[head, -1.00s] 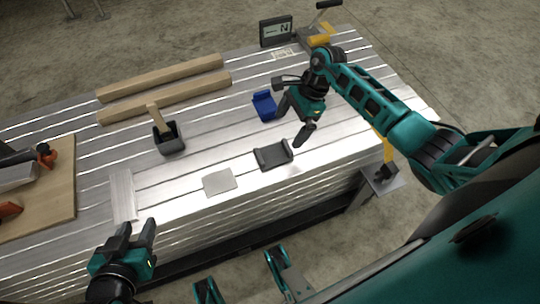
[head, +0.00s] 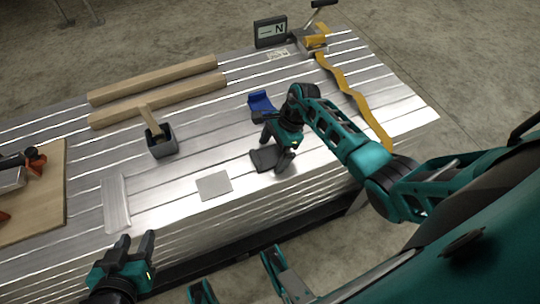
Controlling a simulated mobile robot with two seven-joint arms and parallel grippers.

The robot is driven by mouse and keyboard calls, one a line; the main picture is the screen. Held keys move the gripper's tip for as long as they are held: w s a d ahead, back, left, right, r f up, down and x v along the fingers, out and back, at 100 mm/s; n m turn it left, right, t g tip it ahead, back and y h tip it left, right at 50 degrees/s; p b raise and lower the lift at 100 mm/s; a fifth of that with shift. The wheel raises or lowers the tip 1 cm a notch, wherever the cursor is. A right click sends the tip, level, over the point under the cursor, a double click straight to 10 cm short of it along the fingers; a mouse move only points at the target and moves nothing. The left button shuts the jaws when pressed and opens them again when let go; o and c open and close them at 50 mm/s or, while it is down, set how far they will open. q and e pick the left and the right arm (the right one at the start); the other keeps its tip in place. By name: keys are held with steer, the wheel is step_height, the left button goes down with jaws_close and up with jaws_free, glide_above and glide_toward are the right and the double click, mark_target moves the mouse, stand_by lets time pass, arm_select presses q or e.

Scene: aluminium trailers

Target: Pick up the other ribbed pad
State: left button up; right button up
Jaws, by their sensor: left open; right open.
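A dark grey pad (head: 262,160) with raised ends lies on the ribbed aluminium bed near its front edge; I take it for the ribbed pad, though its ribs are too small to make out. My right gripper (head: 275,153) is open right over it, its fingers reaching down across the pad and hiding its right part. I cannot tell whether the fingers touch it. My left gripper (head: 136,245) is open and empty, in front of the bed's front edge at the lower left.
A light grey square plate (head: 214,186) lies left of the pad. A blue holder (head: 261,104) stands just behind my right gripper. A dark box (head: 162,146) with a wooden handle, two timber beams (head: 160,98) and a yellow strap (head: 355,95) also lie on the bed.

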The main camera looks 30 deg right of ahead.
steer(key=shift+c, duration=0.4)
steer(key=c, duration=1)
steer(key=shift+r, duration=0.1)
